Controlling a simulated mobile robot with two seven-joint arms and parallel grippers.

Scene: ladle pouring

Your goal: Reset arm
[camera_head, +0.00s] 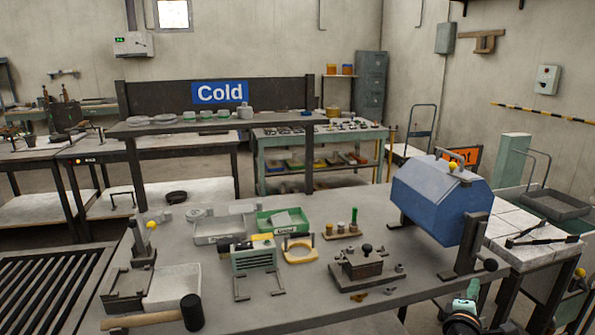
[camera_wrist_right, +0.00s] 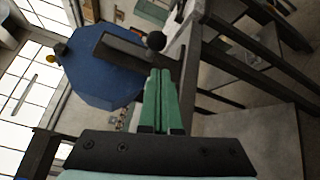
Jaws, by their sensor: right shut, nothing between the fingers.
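My right gripper (camera_head: 472,288) shows at the bottom right of the head view, beside the front edge of the workbench (camera_head: 410,293). In the right wrist view its two green fingers (camera_wrist_right: 160,75) lie together, shut and empty. The blue drum (camera_head: 432,200) stands on its dark stand at the bench's right end, beyond the gripper. It also shows in the right wrist view (camera_wrist_right: 100,80), to the left of the fingers. My left gripper is not in view.
A mallet (camera_head: 192,312) lies at the bench's front left. A green tray (camera_head: 283,221), a grey tray (camera_head: 220,232) and a small dark mould block (camera_head: 362,266) stand mid-bench. A white-topped side table (camera_head: 515,246) with tongs is at right.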

